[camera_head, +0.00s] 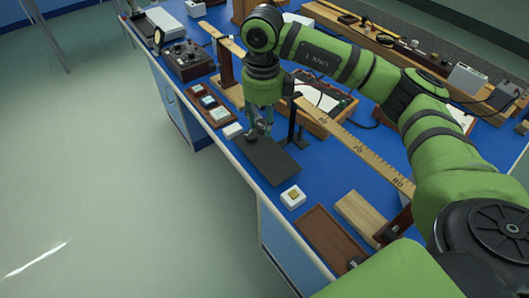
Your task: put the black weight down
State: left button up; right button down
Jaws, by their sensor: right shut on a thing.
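My right gripper (261,128) points down near the edge of the blue bench (290,170), at the far end of a dark flat plate (272,162). It is shut on a small dark thing at its fingertips, which looks like the black weight (252,136). The weight is small and partly hidden by the fingers. I cannot tell whether it touches the plate or hangs just above it. My left gripper is not in view.
A long wooden beam with a ruler scale (357,147) runs behind the gripper, with a black stand (297,122) close by. A control box (188,60) stands at upper left.

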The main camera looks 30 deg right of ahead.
jog(key=m, duration=0.2)
jog(key=shift+w+d+m, duration=0.35)
jog(key=shift+d+m, duration=0.05)
jog(key=shift+m, duration=0.3)
jog(key=p, duration=0.1)
send_over(265, 152)
notch_tip(265, 152, down, 5)
jog(key=shift+s+f, duration=0.1)
jog(key=shift+f, duration=0.05)
notch_tip(265, 152, down, 4)
jog(key=shift+a+f+p, duration=0.1)
jog(key=shift+f+p, duration=0.1)
jog(key=shift+p, duration=0.45)
jog(key=shift+f, duration=0.1)
